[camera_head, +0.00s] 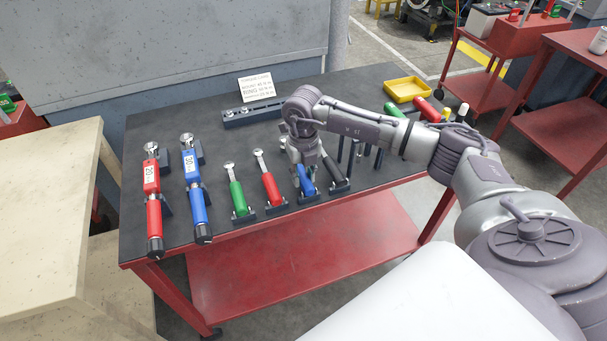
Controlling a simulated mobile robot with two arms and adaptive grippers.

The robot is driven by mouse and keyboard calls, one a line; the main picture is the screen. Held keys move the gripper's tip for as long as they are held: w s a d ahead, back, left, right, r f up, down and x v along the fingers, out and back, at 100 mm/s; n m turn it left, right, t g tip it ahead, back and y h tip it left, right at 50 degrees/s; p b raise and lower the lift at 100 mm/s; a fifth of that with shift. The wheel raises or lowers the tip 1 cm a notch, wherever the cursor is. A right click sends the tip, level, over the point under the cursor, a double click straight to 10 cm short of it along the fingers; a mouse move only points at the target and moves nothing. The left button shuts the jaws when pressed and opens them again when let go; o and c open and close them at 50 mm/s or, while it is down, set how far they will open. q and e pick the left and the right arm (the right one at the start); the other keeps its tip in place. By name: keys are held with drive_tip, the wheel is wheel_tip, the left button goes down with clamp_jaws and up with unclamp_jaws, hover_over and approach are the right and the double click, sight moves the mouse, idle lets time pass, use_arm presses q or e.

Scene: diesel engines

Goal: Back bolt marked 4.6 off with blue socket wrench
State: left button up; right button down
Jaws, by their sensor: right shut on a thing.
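The blue socket wrench (306,184) lies in its dark holder near the front edge of the black-topped red cart, between the red and black-handled wrenches. My right gripper (303,174) reaches down from above and is shut on the blue wrench; the wrist hides the wrench's head. The wrench still appears to be in its holder. The bolt marked 4.6 does not show in this view. My left gripper is not in view.
Beside it are a green wrench (238,197), a red wrench (270,187) and a black-handled wrench (335,177). Red (154,215) and blue (196,203) torque wrenches lie left. A sign (256,86), socket rail (250,114) and yellow tray (407,89) stand behind.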

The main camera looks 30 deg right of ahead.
drive_tip(key=shift+r+p, duration=1.6)
drive_tip(key=shift+r, duration=0.95)
